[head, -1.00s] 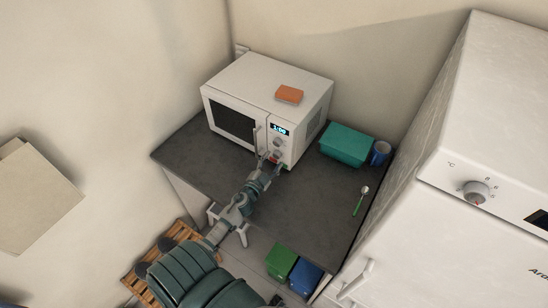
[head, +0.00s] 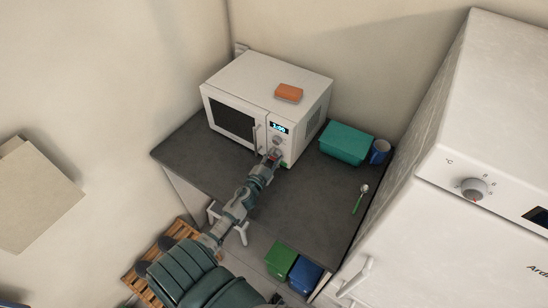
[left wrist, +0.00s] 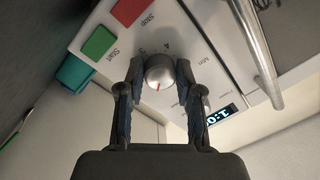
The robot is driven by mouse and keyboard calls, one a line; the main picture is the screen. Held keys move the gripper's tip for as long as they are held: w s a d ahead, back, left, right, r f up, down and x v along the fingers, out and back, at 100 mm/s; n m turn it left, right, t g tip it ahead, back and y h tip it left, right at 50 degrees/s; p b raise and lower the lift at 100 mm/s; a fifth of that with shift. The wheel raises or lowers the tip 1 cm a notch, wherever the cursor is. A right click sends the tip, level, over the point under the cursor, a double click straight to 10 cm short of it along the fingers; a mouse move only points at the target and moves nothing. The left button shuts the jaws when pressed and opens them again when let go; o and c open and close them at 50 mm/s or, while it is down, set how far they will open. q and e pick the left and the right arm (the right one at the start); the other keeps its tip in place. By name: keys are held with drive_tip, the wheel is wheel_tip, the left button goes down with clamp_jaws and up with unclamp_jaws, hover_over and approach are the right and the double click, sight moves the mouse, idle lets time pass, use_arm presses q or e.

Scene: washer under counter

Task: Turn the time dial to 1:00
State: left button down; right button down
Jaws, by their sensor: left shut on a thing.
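The white microwave (head: 262,82) stands on the dark counter with its door closed. Its blue-lit display (head: 279,128) reads 1:00; in the left wrist view the display (left wrist: 223,116) is partly hidden by a finger. My left gripper (head: 273,154) is at the control panel, below the display. In the left wrist view its two fingers are closed around a round silver dial (left wrist: 159,73) with a red mark. Another round knob (head: 277,140) shows just above the gripper in the head view. My right gripper is in neither view.
The green Start button (left wrist: 98,43) and red Stop button (left wrist: 127,11) are close beside the gripped dial. The door handle (left wrist: 257,50) is on the other side. An orange block (head: 289,93) lies on the microwave.

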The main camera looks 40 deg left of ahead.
use_arm(q)
drive_tip(key=shift+f+m, duration=0.1)
drive_tip(key=shift+m, duration=0.4)
drive_tip(key=c, duration=0.8)
unclamp_jaws()
drive_tip(key=shift+o, duration=0.2)
drive_tip(key=shift+s, duration=0.25)
drive_tip(key=s, duration=0.3)
drive_tip(key=s+d, duration=0.1)
drive_tip(key=s, duration=0.3)
drive_tip(key=s+d, duration=0.1)
drive_tip(key=s, duration=0.3)
drive_tip(key=shift+s+d+f, duration=0.1)
drive_tip(key=shift+s, duration=0.05)
drive_tip(key=shift+f, duration=0.1)
